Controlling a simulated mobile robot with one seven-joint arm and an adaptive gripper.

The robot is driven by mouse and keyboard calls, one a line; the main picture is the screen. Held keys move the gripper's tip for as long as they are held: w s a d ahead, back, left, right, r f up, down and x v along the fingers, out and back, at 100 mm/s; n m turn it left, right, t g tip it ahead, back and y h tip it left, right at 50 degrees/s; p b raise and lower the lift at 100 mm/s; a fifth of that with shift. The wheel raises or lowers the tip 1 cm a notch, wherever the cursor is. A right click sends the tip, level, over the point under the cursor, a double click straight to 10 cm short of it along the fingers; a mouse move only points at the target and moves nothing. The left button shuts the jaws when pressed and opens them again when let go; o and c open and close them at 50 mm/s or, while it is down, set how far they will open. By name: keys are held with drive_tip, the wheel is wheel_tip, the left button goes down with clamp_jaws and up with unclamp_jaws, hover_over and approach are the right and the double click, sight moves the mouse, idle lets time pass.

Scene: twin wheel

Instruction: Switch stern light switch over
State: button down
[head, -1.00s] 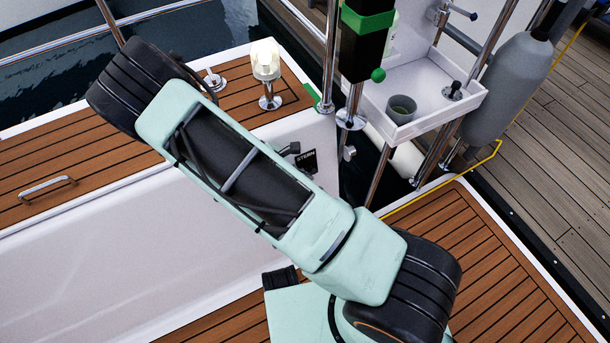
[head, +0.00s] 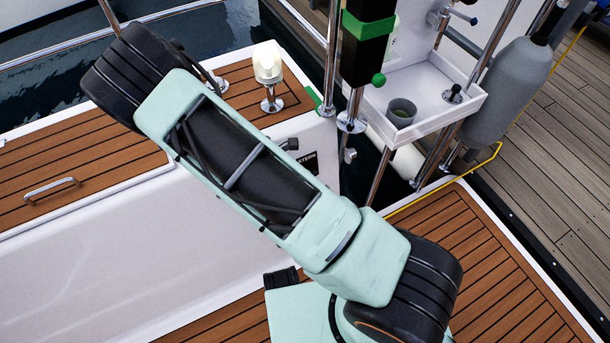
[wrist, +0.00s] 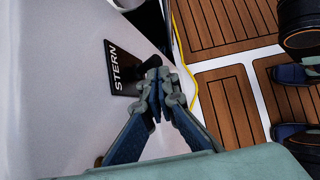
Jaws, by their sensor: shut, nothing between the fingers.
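The black STERN plate (wrist: 122,68) is on the white side wall in the wrist view, left of my fingertips. In the head view the plate (head: 308,162) shows just past my arm and is partly covered. My gripper (wrist: 156,88) is shut and empty, its fingertips close together at the plate's right edge. A dark part just behind the tips may be the switch lever; the fingers hide most of it, so its position and any contact cannot be told. A pale lamp (head: 267,65) stands on a chrome post on the teak ledge.
A white tray (head: 440,100) with a grey cup (head: 401,112) and a chrome post (head: 350,122) stand right of the plate. A grey fender (head: 508,90) hangs farther right. Teak deck (head: 490,260) lies open at lower right. A grab handle (head: 51,187) is at left.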

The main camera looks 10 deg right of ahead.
drive_tip(key=v, duration=1)
drive_tip(key=shift+a, duration=0.4)
drive_tip(key=shift+s, duration=0.1)
